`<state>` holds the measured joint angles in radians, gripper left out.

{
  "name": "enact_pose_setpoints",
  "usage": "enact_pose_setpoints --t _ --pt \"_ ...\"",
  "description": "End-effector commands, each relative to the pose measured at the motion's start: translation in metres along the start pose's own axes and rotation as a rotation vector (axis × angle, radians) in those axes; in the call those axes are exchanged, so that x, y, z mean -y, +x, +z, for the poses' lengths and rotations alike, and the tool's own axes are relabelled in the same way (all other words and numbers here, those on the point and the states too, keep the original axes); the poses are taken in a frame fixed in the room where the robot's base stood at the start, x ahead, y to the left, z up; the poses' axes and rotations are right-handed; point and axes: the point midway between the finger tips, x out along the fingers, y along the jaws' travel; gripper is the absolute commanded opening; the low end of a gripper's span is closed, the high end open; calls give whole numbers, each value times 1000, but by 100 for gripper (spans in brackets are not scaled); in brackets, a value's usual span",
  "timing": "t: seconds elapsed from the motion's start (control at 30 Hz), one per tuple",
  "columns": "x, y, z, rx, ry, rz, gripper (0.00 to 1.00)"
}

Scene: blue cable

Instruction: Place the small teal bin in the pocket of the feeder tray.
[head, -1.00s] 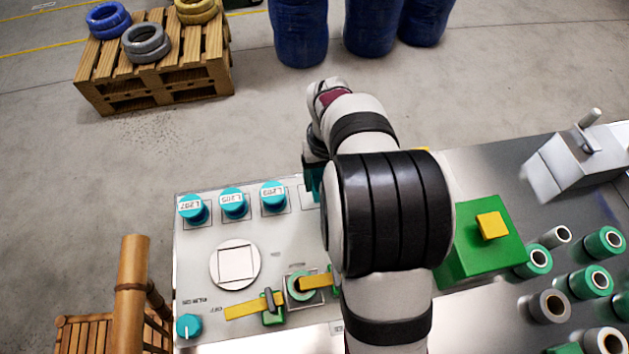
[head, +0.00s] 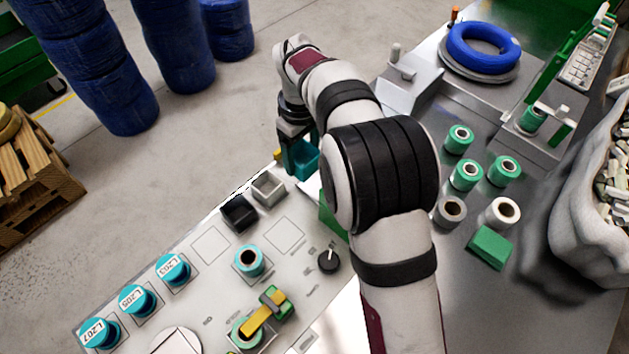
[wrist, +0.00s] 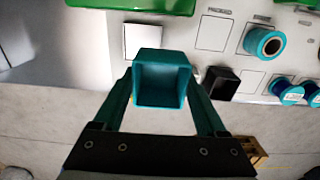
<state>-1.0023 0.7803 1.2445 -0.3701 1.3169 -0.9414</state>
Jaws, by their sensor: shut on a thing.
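The small teal bin (head: 306,160) hangs from my gripper (head: 299,158) in the head view, near the far edge of the light panel. In the wrist view the open-topped teal bin (wrist: 162,85) sits between the two fingers of my gripper (wrist: 162,92), which is shut on it. The light panel (head: 215,285) carries printed square outlines and small holders. I cannot tell which part is the feeder tray's pocket. My arm hides part of the panel beside the bin.
A grey bin (head: 268,188) and a black bin (head: 239,215) stand at the panel edge near the held bin. Teal spools (head: 173,270) and a yellow-handled clamp (head: 264,311) stand on the panel. Green-and-white rolls (head: 466,175) stand on the metal table to the right.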

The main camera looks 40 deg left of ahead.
Motion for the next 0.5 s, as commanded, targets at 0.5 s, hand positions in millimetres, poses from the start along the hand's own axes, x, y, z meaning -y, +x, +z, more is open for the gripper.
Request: enact_pose_setpoints --t 0.5 --pt "-37 77 9 1 4 -2 20"
